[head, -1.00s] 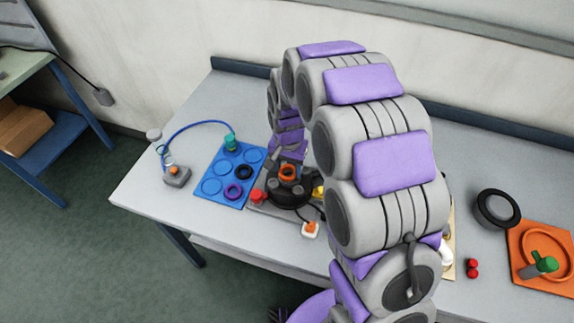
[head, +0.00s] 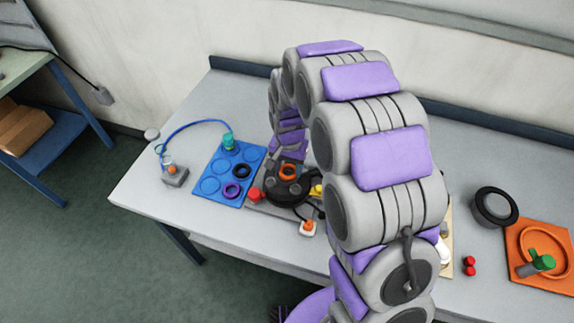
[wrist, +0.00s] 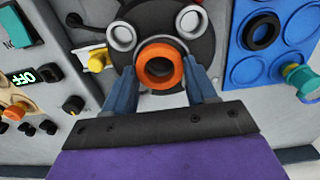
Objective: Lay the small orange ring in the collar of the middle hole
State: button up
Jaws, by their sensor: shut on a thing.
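The small orange ring (wrist: 144,66) is between the two blue fingertips of my gripper (wrist: 160,68) in the wrist view, and the gripper is shut on it. The ring also shows in the head view (head: 288,168). It is over the round black fixture (wrist: 152,16), which also shows in the head view (head: 286,192). Two grey-rimmed round parts (wrist: 121,36) (wrist: 191,20) flank the ring on the fixture. The ring hides the middle hole and its collar, and I cannot tell whether it touches them.
A red knob (head: 256,195) and a yellow part (wrist: 97,60) are close to the fixture. An orange board (head: 527,270) lies far right.

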jog(key=o, duration=1.2)
jog(key=shift+o, duration=0.6)
jog(key=shift+o, duration=0.9)
jog(key=shift+r, duration=0.15)
notch_tip(320, 180, up, 7)
jog(key=p, duration=0.3)
jog(key=shift+f, duration=0.2)
